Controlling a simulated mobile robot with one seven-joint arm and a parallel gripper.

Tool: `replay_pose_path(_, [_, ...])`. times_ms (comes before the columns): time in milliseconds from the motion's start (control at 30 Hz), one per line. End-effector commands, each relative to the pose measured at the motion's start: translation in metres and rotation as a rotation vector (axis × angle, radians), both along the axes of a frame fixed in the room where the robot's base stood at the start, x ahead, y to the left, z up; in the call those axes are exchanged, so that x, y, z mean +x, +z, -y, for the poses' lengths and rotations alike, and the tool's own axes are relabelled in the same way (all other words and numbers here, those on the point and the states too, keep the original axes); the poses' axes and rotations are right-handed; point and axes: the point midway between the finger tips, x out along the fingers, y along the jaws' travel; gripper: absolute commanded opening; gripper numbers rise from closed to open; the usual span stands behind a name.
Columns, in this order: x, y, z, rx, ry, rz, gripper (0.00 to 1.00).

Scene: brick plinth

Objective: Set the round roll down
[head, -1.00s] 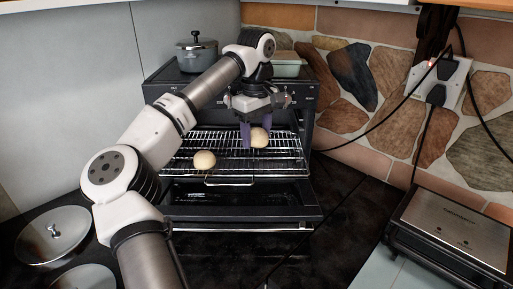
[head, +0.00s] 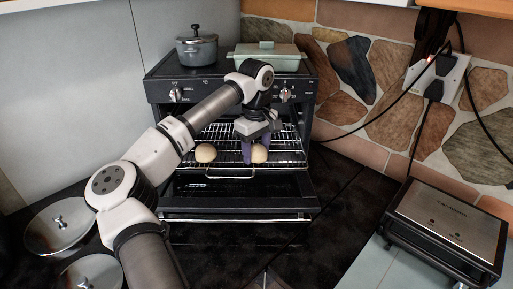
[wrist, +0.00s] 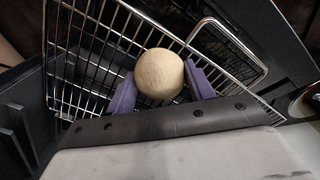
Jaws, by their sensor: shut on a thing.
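The round roll (head: 260,154), pale and dough-coloured, is between the purple fingers of my gripper (head: 254,152), over the right part of the oven's wire rack (head: 230,160). In the wrist view the roll (wrist: 159,73) sits between the two fingertips (wrist: 160,88), with rack bars behind it. It is at or just above the rack; I cannot tell whether it touches. A second pale roll (head: 205,153) rests on the rack to the left. My gripper is shut on the round roll and partly hides it in the head view.
The oven door (head: 240,195) is open and the rack is pulled out. A grey pot (head: 197,48) and a green lidded dish (head: 266,56) stand on top of the oven. A metal grill (head: 450,220) is at the right. Cables hang by the stone wall.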

Motion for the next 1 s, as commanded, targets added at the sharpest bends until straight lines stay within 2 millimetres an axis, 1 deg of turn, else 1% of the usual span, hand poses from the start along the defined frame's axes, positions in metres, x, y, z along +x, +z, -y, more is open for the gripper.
replay_pose_path(33, [0.0,-0.003,0.0,0.0,0.0,0.0,0.32])
replay_pose_path(67, [0.0,-0.002,0.0,0.0,0.0,0.0,0.57])
replay_pose_path(200, [0.0,-0.001,0.0,0.0,0.0,0.0,0.75])
replay_pose_path(467, [0.0,-0.001,0.0,0.0,0.0,0.0,0.75])
replay_pose_path(600, [0.0,0.007,0.0,0.001,0.001,0.001,0.75])
replay_pose_path(667, [0.001,0.015,0.0,0.002,0.001,0.004,0.75])
replay_pose_path(767, [0.001,0.034,0.0,0.002,0.002,0.004,0.75])
replay_pose_path(1000, [0.0,0.087,0.0,0.001,0.002,0.004,0.75])
